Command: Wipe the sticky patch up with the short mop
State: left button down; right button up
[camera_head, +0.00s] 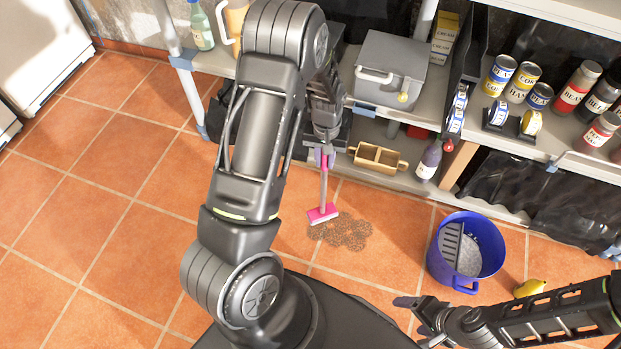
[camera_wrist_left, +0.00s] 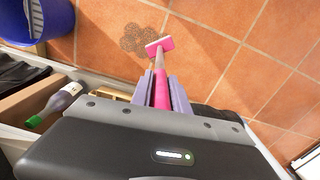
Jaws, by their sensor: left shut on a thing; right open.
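The short mop has a pink head (camera_head: 323,213) and a pink and grey handle. My left gripper (camera_head: 325,158) is shut on its handle and holds it roughly upright, head down. The sticky patch (camera_head: 345,232) is a brown mottled stain on the tiled floor. The mop head is at the patch's upper left edge; I cannot tell whether it touches the floor. In the left wrist view the mop head (camera_wrist_left: 160,46) shows beside the patch (camera_wrist_left: 136,40), with the handle between the fingers (camera_wrist_left: 160,92). My right gripper (camera_head: 428,315) is open and empty, low at the right.
A blue bucket (camera_head: 435,262) with a grey wringer stands right of the patch. A yellow object (camera_head: 529,288) lies beside it. Shelves behind hold a grey box (camera_head: 388,72), several cans and jars, a wooden caddy (camera_head: 378,158) and a dark bottle (camera_head: 429,160). The floor at left is clear.

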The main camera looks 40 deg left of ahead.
pick_arm(q)
jog(key=s+a+f+n+b, duration=0.1)
jog(key=a+f+b, duration=0.1)
jog(key=a+f, duration=0.2)
jog(key=shift+f, duration=0.8)
pick_arm(e)
notch_tip(320, 180, down, 4)
pick_arm(q)
jog(key=shift+s+f+b, duration=0.1)
jog(key=shift+s+b, duration=0.05)
jog(key=shift+b, duration=0.2)
